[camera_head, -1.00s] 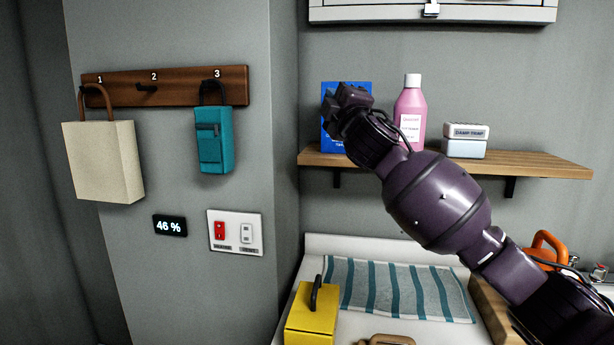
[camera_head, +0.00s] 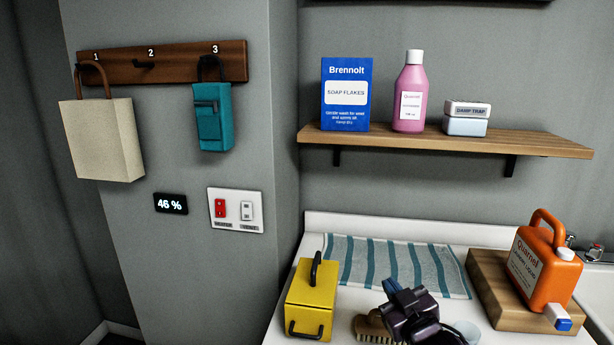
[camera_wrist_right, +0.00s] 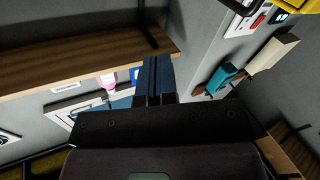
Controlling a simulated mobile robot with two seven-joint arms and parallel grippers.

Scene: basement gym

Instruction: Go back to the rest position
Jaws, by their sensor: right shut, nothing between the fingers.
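My right gripper (camera_head: 404,298) is low in the head view, in front of the counter's striped towel and over a brush. Its dark fingers point up and away, and it holds nothing. In the right wrist view its two blue-grey fingers (camera_wrist_right: 153,80) are together. The rest of my right arm is mostly below the picture's edge. My left gripper is not in view.
A yellow box (camera_head: 311,290), a brush (camera_head: 372,326), a striped towel (camera_head: 395,262) and an orange jug (camera_head: 541,262) on a wooden board (camera_head: 488,285) crowd the counter. A shelf (camera_head: 450,141) holds a blue box, a pink bottle and small boxes. Bags hang left on a hook rail (camera_head: 180,62).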

